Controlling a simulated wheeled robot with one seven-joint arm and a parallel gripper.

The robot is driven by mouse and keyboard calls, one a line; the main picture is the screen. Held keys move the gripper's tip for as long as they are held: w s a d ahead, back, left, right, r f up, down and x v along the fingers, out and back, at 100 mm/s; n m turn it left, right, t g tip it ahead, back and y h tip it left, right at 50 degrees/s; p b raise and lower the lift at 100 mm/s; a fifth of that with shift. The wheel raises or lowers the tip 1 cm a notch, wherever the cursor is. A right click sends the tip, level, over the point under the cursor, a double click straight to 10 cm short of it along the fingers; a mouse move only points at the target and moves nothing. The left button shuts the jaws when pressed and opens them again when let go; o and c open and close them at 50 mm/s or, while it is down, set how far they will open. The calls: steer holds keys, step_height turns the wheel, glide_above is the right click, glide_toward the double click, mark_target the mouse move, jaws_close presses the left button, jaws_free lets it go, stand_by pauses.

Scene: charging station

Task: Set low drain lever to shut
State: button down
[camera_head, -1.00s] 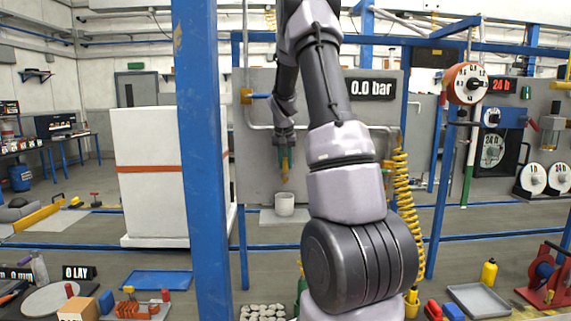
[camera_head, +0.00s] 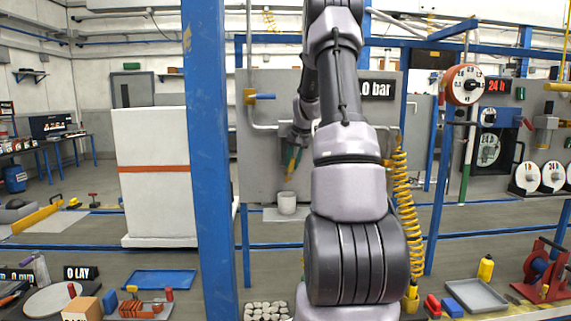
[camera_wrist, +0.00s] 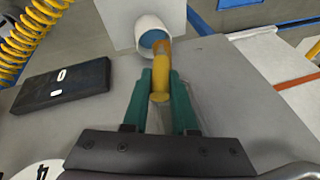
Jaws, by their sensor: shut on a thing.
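The low drain lever (camera_wrist: 159,86) shows in the wrist view as a yellow, rounded handle between the green fingers of my gripper (camera_wrist: 162,76). The fingers are shut on it, one on each side. In the head view my gripper (camera_head: 291,163) is at the lower part of the grey panel (camera_head: 262,165), pointing down and tilted a little. The lever's pivot is hidden there by the fingers and wrist. A white bucket (camera_head: 287,204) stands below the gripper; in the wrist view the bucket (camera_wrist: 151,24) shows just beyond the fingertips.
A yellow valve with a blue handle (camera_head: 263,96) sits higher on the panel, at its left. A pressure display (camera_head: 377,89) is at the upper right, partly behind my arm. A coiled yellow hose (camera_head: 402,210) hangs right of my arm. A blue post (camera_head: 208,150) stands left.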

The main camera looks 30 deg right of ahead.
steer(key=s+d+f+m+t+y, duration=0.2)
steer(key=f+t+y, duration=0.4)
steer(key=y, duration=0.5)
steer(key=shift+d+m+t, duration=0.8)
steer(key=shift+d, duration=0.4)
steer(key=shift+f+y, duration=0.15)
steer(key=shift+y, duration=0.25)
steer(key=c, duration=0.7)
jaws_free()
steer(key=v, duration=1)
steer(key=shift+s+d, duration=0.2)
steer(key=shift+s, duration=0.15)
